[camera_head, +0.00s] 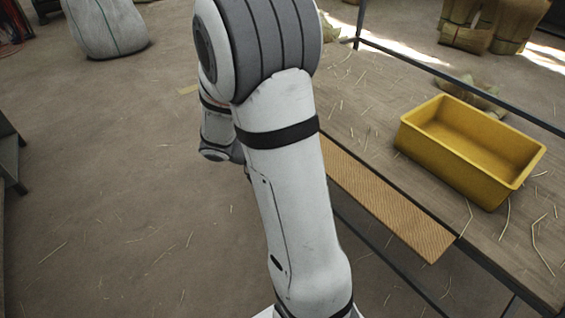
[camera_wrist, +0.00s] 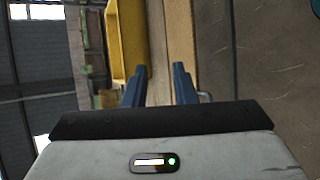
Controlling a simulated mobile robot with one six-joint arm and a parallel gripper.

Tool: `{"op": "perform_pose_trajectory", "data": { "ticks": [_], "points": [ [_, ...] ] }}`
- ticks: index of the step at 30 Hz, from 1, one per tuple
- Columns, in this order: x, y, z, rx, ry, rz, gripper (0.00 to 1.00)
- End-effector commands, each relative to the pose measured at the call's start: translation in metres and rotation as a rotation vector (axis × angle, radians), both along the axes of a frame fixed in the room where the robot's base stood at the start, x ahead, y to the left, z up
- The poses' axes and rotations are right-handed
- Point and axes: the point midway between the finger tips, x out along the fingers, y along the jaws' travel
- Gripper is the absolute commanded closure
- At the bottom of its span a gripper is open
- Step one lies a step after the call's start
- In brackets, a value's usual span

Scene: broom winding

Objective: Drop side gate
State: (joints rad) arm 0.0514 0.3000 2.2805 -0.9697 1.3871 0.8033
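A long tan ribbed panel (camera_head: 392,212), which looks like the side gate, runs along the near edge of the workbench in the head view. Its far part is hidden behind my arm, and I cannot tell exactly how it is tilted. In the wrist view a tan strip (camera_wrist: 180,38), likely the same panel, stretches away ahead of my gripper (camera_wrist: 160,78). The two dark blue fingers stand apart with a gap between them, and nothing is clearly held. A small metal bar (camera_wrist: 205,96) shows beside the right finger. In the head view my gripper is hidden behind the arm.
A yellow bin (camera_head: 458,161) stands on the workbench (camera_head: 350,95), which has loose straws on it; the bin also shows in the wrist view (camera_wrist: 127,40). A dark metal rail (camera_head: 440,72) runs along the bench's back. Open floor (camera_head: 110,190) lies left, with a pale sack (camera_head: 106,28) farther off.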

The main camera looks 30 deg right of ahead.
Motion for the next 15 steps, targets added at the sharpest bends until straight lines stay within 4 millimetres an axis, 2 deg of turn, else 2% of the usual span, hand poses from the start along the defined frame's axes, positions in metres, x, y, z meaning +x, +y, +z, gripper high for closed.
{"op": "perform_pose_trajectory", "data": {
  "ticks": [1, 7, 12, 15],
  "points": [
    [0.012, -0.011, -0.038, -0.087, 0.030, 0.019, 0.76],
    [0.065, -0.044, -0.118, -0.429, 0.036, 0.171, 0.76],
    [0.106, -0.053, -0.183, -0.626, -0.023, 0.341, 0.76],
    [0.122, -0.053, -0.210, -0.690, -0.062, 0.423, 0.76]
  ]
}}
